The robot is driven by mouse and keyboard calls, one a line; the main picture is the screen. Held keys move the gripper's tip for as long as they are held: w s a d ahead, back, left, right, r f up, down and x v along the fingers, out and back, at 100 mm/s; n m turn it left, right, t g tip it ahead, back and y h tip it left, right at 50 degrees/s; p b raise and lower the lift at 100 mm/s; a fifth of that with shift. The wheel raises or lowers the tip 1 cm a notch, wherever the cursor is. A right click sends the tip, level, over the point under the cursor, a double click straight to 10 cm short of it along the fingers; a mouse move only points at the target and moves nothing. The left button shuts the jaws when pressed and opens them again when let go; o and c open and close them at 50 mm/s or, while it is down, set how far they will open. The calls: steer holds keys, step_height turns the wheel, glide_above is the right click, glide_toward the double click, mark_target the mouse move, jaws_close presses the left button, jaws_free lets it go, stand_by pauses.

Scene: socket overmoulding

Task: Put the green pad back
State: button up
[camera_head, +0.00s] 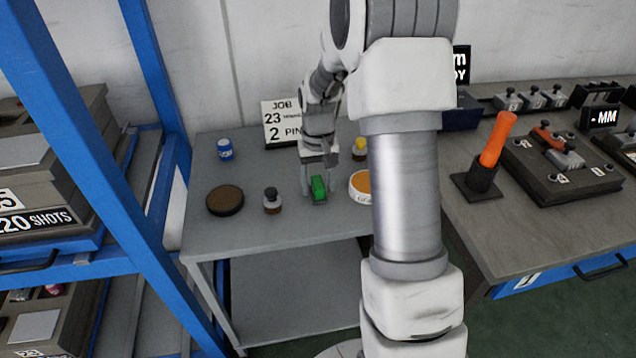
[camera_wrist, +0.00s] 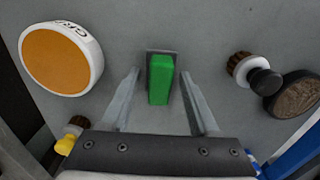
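The green pad (camera_head: 318,188) stands on the grey side table (camera_head: 240,238), near its front middle. In the wrist view the green pad (camera_wrist: 160,85) is a small green block with a dark grey part at its far end. My gripper (camera_head: 318,186) reaches down over it. In the wrist view the fingers of my gripper (camera_wrist: 160,76) are apart, one on each side of the pad, with a visible gap on both sides. I cannot tell how high the fingertips are above the table.
A white-rimmed orange tin (camera_head: 361,184) stands right of the pad. A blue rack (camera_head: 95,130) borders the left.

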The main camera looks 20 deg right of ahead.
mark_target(318, 182)
steer(key=shift+r, duration=0.15)
step_height(318, 182, up, 12)
steer(key=p, duration=0.3)
steer(key=s+a+r+t, duration=0.2)
steer(key=s+a+r, duration=0.3)
steer(key=s+r, duration=0.45)
steer(key=s+a+r+n+t, duration=0.1)
steer(key=s+a+t, duration=0.1)
steer(key=s, duration=0.5)
steer(key=s+a+r+n+t, duration=0.1)
steer(key=s+a+t, duration=0.15)
steer(key=s, duration=0.55)
step_height(318, 182, up, 13)
steer(key=w+p, duration=0.1)
steer(key=p, duration=1.1)
steer(key=shift+f+g+p, duration=0.15)
steer(key=shift+g+p, duration=0.25)
steer(key=shift+g, duration=0.05)
steer(key=shift+a, duration=0.1)
